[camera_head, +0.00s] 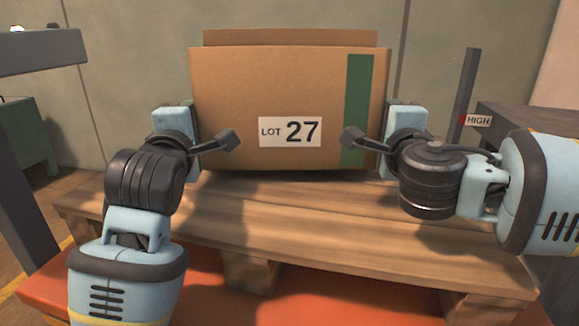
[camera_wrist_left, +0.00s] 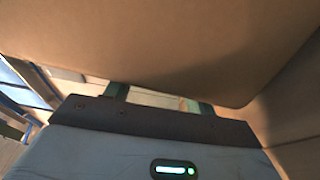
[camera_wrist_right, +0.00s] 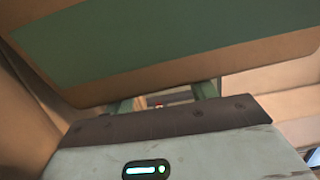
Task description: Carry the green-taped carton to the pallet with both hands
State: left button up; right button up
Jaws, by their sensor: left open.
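The brown carton (camera_head: 240,85) with a "LOT 27" label and a green tape stripe (camera_head: 357,105) is upright in the middle of the head view, over the wooden pallet (camera_head: 330,225). A dark shadow lies under it; I cannot tell whether it touches the boards. My left gripper (camera_head: 173,122) is at its left side and my right gripper (camera_head: 405,122) at its right side. The carton wall fills the top of the left wrist view (camera_wrist_left: 150,40), and the taped wall that of the right wrist view (camera_wrist_right: 170,40). Fingers look spread in both; their tips are mostly hidden.
The pallet sits on an orange-red surface (camera_head: 245,295). A dark post with a "HIGH" sign (camera_head: 478,120) and a dark bench (camera_head: 540,118) stand at the right. A grey frame (camera_head: 40,55) stands at the left. Bare boards show in front of the carton.

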pick_arm(q)
jog(key=shift+d+f+h+b, duration=0.45)
jog(key=shift+d+f, duration=0.2)
jog(key=shift+d, duration=0.3)
pick_arm(e)
jog(key=shift+s+a+f+n+y, duration=0.15)
jog(key=shift+a+f+y, duration=0.15)
jog(key=shift+a, duration=0.25)
jog(key=shift+a+f+n+y, duration=0.2)
jog(key=shift+a+f, duration=0.2)
jog(key=shift+a, duration=0.15)
pick_arm(q)
jog(key=shift+a+r, duration=0.1)
pick_arm(e)
jog(key=shift+d+r, duration=0.1)
pick_arm(q)
jog(key=shift+s+a+r, duration=0.1)
jog(key=shift+a, duration=1.15)
pick_arm(e)
jog(key=shift+s+d, duration=0.1)
jog(key=shift+d, duration=1.2)
pick_arm(q)
jog(key=o, duration=0.5)
jog(key=shift+a, duration=0.15)
pick_arm(e)
jog(key=o, duration=0.5)
jog(key=shift+d, duration=0.15)
pick_arm(q)
jog(key=s, duration=1.2)
